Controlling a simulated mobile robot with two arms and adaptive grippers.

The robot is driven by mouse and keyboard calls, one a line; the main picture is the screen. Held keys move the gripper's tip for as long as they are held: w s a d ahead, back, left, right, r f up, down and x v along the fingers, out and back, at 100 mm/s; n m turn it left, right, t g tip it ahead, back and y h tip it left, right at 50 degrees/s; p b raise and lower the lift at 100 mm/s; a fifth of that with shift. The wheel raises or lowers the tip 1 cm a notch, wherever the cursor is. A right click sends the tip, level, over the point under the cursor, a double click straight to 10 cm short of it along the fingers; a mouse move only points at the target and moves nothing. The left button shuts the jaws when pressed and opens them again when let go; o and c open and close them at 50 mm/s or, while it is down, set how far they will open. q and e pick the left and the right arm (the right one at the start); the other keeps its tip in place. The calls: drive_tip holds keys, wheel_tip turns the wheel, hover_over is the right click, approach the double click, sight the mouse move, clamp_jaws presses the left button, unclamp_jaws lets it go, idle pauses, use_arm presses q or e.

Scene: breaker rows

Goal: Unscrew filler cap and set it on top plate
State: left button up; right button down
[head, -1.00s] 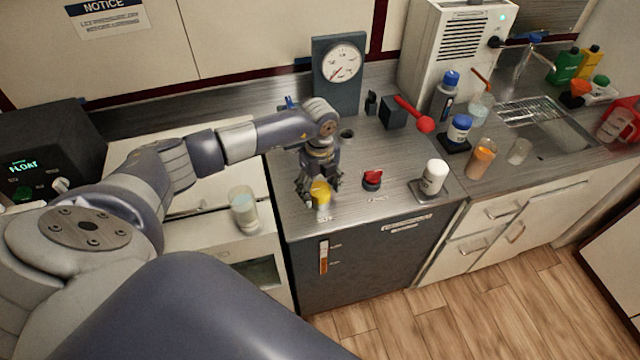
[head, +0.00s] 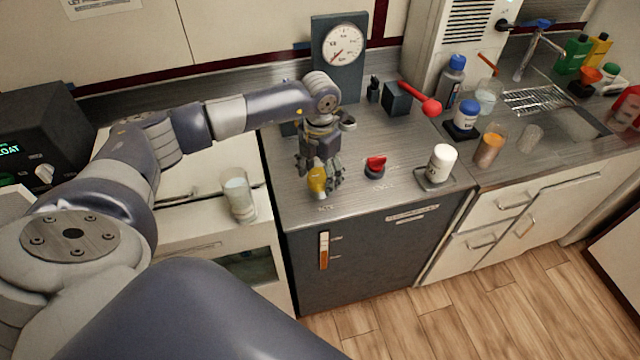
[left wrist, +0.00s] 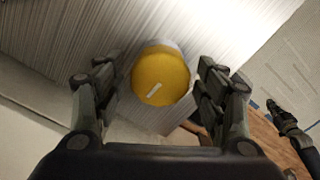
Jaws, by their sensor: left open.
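The yellow filler cap (head: 317,180) is at the front left of the steel top plate (head: 400,143) of the dark cabinet. My left gripper (head: 319,175) is just above it, pointing down, with its fingers apart. In the left wrist view the round cap (left wrist: 160,78), with a pale bar mark on its top, lies between the open fingers (left wrist: 158,92). Gaps show on both sides, so the fingers do not appear to touch it. A grey rim shows behind the cap.
A red knob (head: 375,167) sits right of the cap, with a white bottle (head: 441,165) on a small tray farther right. A red-balled lever (head: 431,107) and gauge (head: 343,46) stand behind. A glass (head: 238,194) stands left. Bare plate lies around the knob.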

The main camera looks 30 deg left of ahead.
sight(320, 175)
use_arm(q)
drive_tip(key=shift+f+m+b, duration=0.1)
drive_tip(key=shift+m+b, duration=0.25)
drive_tip(key=shift+m, duration=0.75)
drive_tip(key=c, duration=0.9)
drive_tip(key=n, duration=0.4)
drive_tip(key=shift+n+p, duration=0.3)
drive_tip(key=shift+p, duration=0.1)
drive_tip(key=n, duration=0.3)
drive_tip(key=shift+n, duration=0.3)
drive_tip(key=shift+r+p, duration=0.2)
drive_tip(key=shift+p, duration=0.2)
drive_tip(key=shift+r+p, duration=1.55)
drive_tip(key=shift+r, duration=0.85)
